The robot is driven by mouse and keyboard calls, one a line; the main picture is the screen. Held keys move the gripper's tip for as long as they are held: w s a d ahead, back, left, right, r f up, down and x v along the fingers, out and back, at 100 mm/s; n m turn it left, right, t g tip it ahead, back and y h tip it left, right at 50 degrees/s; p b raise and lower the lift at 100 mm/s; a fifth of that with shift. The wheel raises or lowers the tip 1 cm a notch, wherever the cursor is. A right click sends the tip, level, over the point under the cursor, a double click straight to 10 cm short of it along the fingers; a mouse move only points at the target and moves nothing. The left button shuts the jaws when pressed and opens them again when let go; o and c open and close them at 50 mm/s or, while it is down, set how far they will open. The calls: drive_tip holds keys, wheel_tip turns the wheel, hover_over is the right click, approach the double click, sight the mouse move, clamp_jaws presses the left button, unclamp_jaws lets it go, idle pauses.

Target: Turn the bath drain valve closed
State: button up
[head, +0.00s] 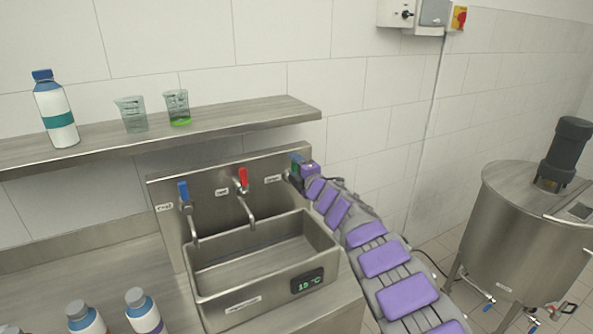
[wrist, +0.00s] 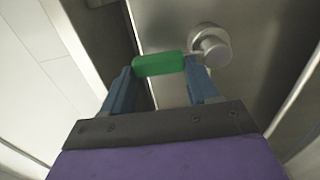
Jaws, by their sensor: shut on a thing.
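The bath drain valve has a green handle (wrist: 159,64) and a round metal body (wrist: 211,45) in the wrist view. My gripper (wrist: 162,76) has its two blue fingers on either side of the green handle and is shut on it. The handle lies roughly crosswise in that view, left of the metal body. In the head view my gripper (head: 297,172) is at the right end of the sink's back panel, beside a small label. There my gripper mostly hides the valve.
The steel bath (head: 265,285) has a display reading about 15 °C. A blue-handled tap (head: 184,193) and a red-handled tap (head: 243,181) stand left of my gripper. A shelf (head: 225,122) with a bottle and two beakers is above. A steel tank (head: 520,225) stands right.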

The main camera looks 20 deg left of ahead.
drive_tip(key=shift+s+a+f, duration=0.1)
drive_tip(key=shift+a+f, duration=0.05)
drive_tip(key=shift+f, duration=0.15)
drive_tip(key=o, duration=1.2)
drive_tip(key=shift+o, duration=0.2)
drive_tip(key=v, duration=1.7)
drive_tip(key=shift+d+p, duration=0.25)
drive_tip(key=shift+p, duration=0.2)
